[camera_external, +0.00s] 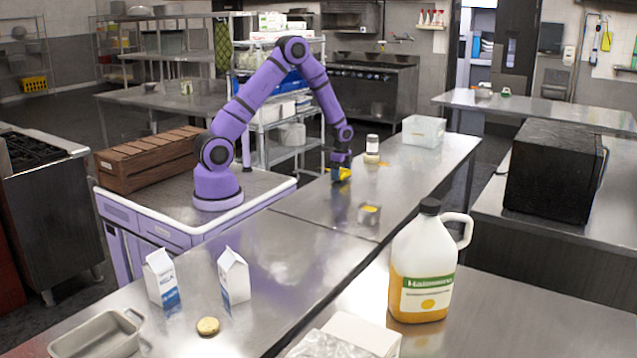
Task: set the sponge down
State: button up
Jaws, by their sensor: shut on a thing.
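A yellow sponge (344,173) is at my gripper (341,172), low over the far part of the steel counter (300,215). My gripper is shut on the sponge and points down. The dark fingers cover part of the sponge. I cannot tell whether its underside touches the counter.
A jar (372,149) with a light lid stands just behind my gripper, and a clear bin (424,131) is farther right. A small metal container (369,214) is in front. Milk cartons (234,277) and a large jug (424,265) stand nearer. The counter between is mostly bare.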

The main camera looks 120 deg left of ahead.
aim_at(341, 171)
jog(key=shift+f, duration=0.35)
jog(key=shift+f, duration=0.15)
jog(key=o, duration=0.6)
notch_tip(341, 171, up, 12)
jog(key=shift+r, duration=0.2)
